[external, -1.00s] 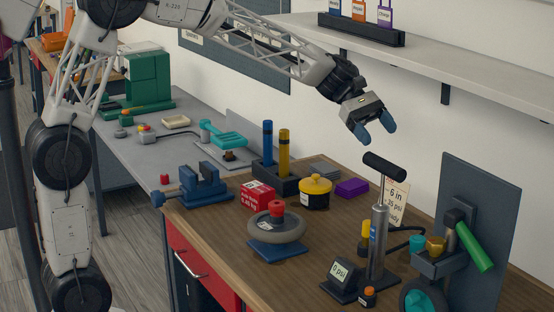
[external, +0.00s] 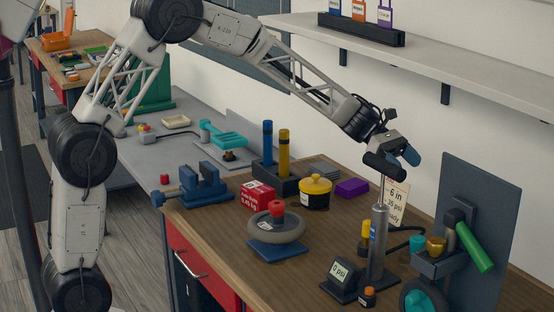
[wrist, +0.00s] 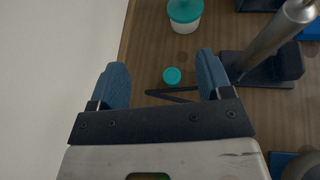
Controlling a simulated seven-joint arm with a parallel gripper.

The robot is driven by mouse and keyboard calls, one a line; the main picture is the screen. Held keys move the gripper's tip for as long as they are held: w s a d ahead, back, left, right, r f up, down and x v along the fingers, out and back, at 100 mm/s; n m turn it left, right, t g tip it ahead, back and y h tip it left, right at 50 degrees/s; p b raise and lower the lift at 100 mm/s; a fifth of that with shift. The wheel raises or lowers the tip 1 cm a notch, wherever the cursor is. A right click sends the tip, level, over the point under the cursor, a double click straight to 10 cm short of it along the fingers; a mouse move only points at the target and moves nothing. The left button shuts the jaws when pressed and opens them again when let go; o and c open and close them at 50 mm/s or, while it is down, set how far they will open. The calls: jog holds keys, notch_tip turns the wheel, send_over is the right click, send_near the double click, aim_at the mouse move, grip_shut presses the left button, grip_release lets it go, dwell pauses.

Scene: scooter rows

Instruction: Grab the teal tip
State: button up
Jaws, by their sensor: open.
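A small round teal tip (wrist: 172,75) shows in the wrist view, below and between my fingers, beside a thin black hose (wrist: 170,96). In the external view a teal piece (external: 417,243) stands right of the pump; I cannot tell whether it is the same thing. My gripper (external: 403,158) is open and high above the bench, just behind the pump handle, which hides part of it. In the wrist view its two blue fingers (wrist: 161,66) are apart with nothing between them; the tip is well below.
The pump (external: 379,240) rises close beside my gripper; its shaft (wrist: 265,40) is at right in the wrist view. A teal-lidded white jar (wrist: 185,12) is farther up there. A fixture with a green handle (external: 475,248) stands right of the pump. The wall is close behind.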

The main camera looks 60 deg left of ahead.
send_near(411, 237)
jog(key=d+f, duration=0.1)
jog(key=w+d, duration=0.1)
jog(key=d+f, duration=0.1)
jog(key=shift+w+d+f, duration=0.1)
jog(key=shift+w+f, duration=0.2)
jog(key=shift+f, duration=0.1)
jog(key=shift+x, duration=1.3)
jog(key=shift+d, duration=0.15)
jog(key=shift+x, duration=2.5)
jog(key=shift+r, duration=0.1)
jog(key=shift+c, duration=0.4)
jog(key=c, duration=0.9)
